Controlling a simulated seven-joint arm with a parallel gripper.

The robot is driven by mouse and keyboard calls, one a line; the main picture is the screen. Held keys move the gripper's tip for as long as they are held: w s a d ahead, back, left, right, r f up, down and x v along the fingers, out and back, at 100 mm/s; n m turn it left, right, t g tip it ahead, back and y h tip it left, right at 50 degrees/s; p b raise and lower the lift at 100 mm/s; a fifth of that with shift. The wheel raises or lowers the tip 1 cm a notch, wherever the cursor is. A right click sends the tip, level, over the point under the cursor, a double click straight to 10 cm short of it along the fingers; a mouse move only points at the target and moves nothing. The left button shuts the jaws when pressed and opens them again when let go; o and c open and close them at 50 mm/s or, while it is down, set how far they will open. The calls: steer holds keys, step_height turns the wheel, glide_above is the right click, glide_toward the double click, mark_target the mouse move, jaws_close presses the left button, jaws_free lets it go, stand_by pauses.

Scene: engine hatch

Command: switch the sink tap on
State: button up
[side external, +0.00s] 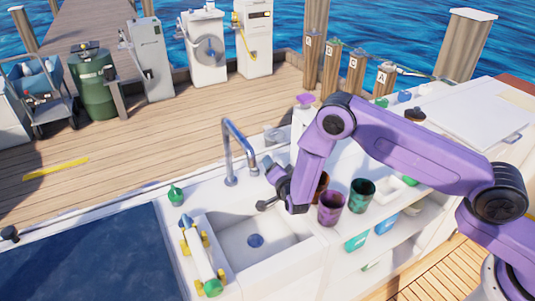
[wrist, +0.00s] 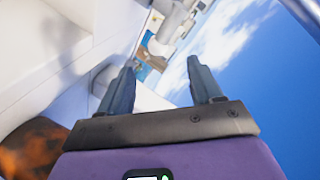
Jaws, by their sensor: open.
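The sink tap (side external: 228,155) is a grey metal pipe with a curved spout, standing at the back edge of the white sink (side external: 225,224). I cannot clearly make out its handle or any running water. My gripper (side external: 268,188) is just right of the tap, above the sink's right side, and appears apart from it. In the wrist view my gripper (wrist: 160,82) has its two dark fingers spread with nothing held between them.
Several cups, including a purple one (side external: 331,208) and a dark green one (side external: 362,194), stand right of my gripper.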

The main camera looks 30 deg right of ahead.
mark_target(268, 153)
steer(key=x, duration=1.1)
steer(key=shift+w+d, duration=0.15)
steer(key=shift+w, duration=0.25)
steer(key=shift+c, duration=0.3)
jaws_close()
steer(key=shift+f, duration=0.1)
steer(key=shift+s+h, duration=0.15)
steer(key=shift+h, duration=0.15)
steer(key=s+m+g+h, duration=0.1)
steer(key=h, duration=0.1)
steer(key=s+m+g+h, duration=0.1)
steer(key=m, duration=0.1)
steer(key=m+g+h, duration=0.1)
steer(key=m+h, duration=0.1)
steer(key=shift+s+f+h, duration=0.15)
steer(key=shift+s+h, duration=0.15)
steer(key=shift+s, duration=0.1)
steer(key=shift+s+m+g+h, duration=0.45)
steer(key=shift+m+g+h, duration=0.3)
steer(key=shift+m, duration=0.25)
steer(key=shift+s+m+g, duration=0.2)
steer(key=shift+m+g, duration=0.1)
steer(key=shift+g, duration=0.05)
